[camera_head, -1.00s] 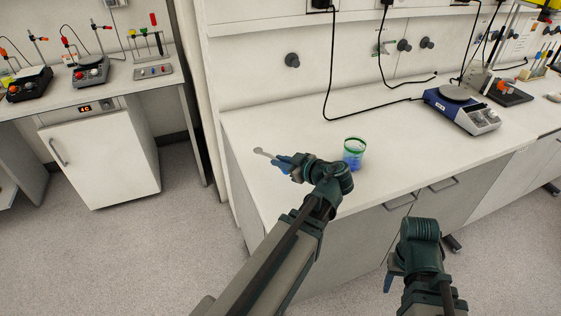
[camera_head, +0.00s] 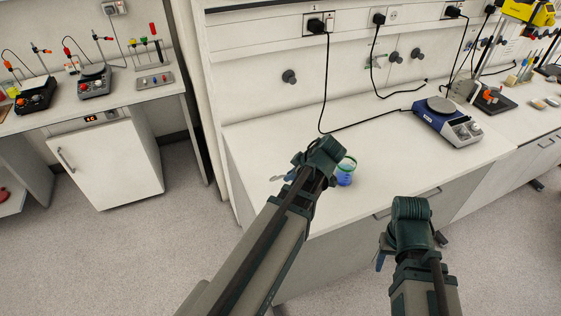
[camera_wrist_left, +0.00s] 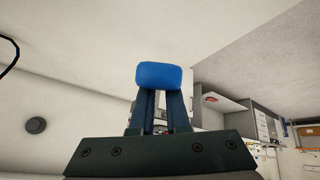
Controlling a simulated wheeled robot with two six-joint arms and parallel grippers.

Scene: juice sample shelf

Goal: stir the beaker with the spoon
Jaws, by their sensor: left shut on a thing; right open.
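The beaker (camera_head: 345,178) is clear with a green rim and holds blue liquid. It stands on the white bench just right of my left wrist, which covers part of its left side in the head view. My left gripper (camera_head: 290,176) is left of the beaker, shut on the spoon (camera_head: 277,178). The grey spoon end sticks out to the left, apart from the beaker; the rest is hidden.
A blue and white hotplate (camera_head: 447,124) stands at the bench's right, its black cable (camera_head: 370,119) running back to the wall socket. The bench (camera_head: 262,145) is clear around and behind the beaker. A side bench (camera_head: 100,107) with stirrers stands at the left.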

